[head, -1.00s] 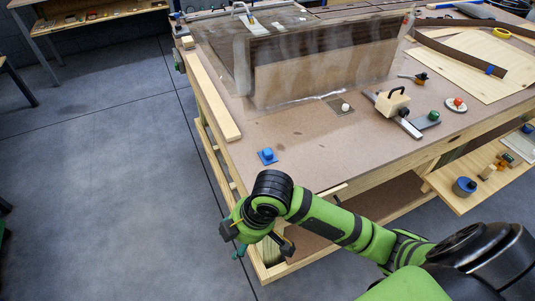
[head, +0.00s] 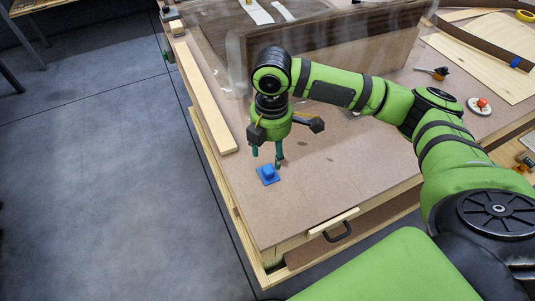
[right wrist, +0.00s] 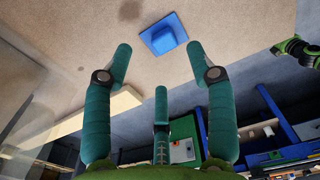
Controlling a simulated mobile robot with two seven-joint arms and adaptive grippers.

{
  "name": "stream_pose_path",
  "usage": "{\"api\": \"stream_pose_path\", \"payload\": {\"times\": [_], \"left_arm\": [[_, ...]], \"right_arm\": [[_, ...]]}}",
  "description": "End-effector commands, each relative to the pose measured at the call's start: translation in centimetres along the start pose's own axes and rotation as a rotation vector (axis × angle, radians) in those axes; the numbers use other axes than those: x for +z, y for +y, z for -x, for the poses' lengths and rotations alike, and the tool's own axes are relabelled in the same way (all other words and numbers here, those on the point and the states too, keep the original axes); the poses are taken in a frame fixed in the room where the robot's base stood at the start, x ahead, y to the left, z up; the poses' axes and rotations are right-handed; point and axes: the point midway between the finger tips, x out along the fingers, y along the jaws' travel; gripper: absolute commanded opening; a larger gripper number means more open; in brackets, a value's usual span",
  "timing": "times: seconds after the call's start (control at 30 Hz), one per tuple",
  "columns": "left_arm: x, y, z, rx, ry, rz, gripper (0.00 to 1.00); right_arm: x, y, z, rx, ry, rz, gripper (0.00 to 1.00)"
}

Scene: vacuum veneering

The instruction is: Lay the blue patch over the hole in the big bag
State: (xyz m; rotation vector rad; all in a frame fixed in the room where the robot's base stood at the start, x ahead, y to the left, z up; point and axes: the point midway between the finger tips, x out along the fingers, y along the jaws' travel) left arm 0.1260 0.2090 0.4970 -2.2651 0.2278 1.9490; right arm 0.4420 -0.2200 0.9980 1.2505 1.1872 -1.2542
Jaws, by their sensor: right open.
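The blue patch (head: 267,179) lies flat on the brown tabletop near its left edge, with a raised blue block on it. It also shows in the right wrist view (right wrist: 163,35), ahead of the fingertips. My right gripper (head: 267,158) is open and empty, just above and behind the patch in the head view. Its spread fingers show in the right wrist view (right wrist: 158,52), apart from the patch. The big clear bag (head: 236,62) stands around a dark panel at the back. My right arm covers part of it, and I cannot make out the hole.
A wooden strip (head: 205,100) lies along the table's left edge. A red-knobbed white disc (head: 479,105) and an orange-and-black tool (head: 438,72) are at the right. A green-and-black arm part (right wrist: 296,50) shows in the right wrist view.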

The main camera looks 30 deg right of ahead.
Motion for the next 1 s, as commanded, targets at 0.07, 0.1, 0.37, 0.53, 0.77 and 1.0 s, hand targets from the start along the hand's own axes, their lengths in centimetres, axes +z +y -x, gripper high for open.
{"api": "stream_pose_path", "payload": {"times": [0.07,0.1,0.37,0.53,0.77,1.0], "left_arm": [[0.7,0.1,0.4,0.001,-0.011,0.000,0.40],[1.3,0.1,0.6,0.001,-0.021,0.000,0.40],[5.9,-0.7,2.5,-0.008,-0.100,-0.007,0.40],[5.7,-0.8,2.7,-0.009,-0.095,-0.008,0.40],[2.7,-0.9,2.3,-0.011,-0.046,-0.007,0.40],[2.7,-0.3,2.3,-0.004,-0.047,-0.004,0.40]], "right_arm": [[0.0,-0.1,-0.7,-0.005,0.000,0.000,0.57],[0.0,-0.1,-1.1,-0.005,-0.002,0.000,0.57],[-0.5,0.2,-4.4,-0.006,-0.001,0.000,0.57],[-0.5,0.3,-6.5,-0.002,-0.001,0.000,0.57],[-0.5,0.3,-6.8,0.001,0.000,0.001,0.57],[-0.5,0.3,-6.8,0.001,0.000,0.000,0.15]]}}
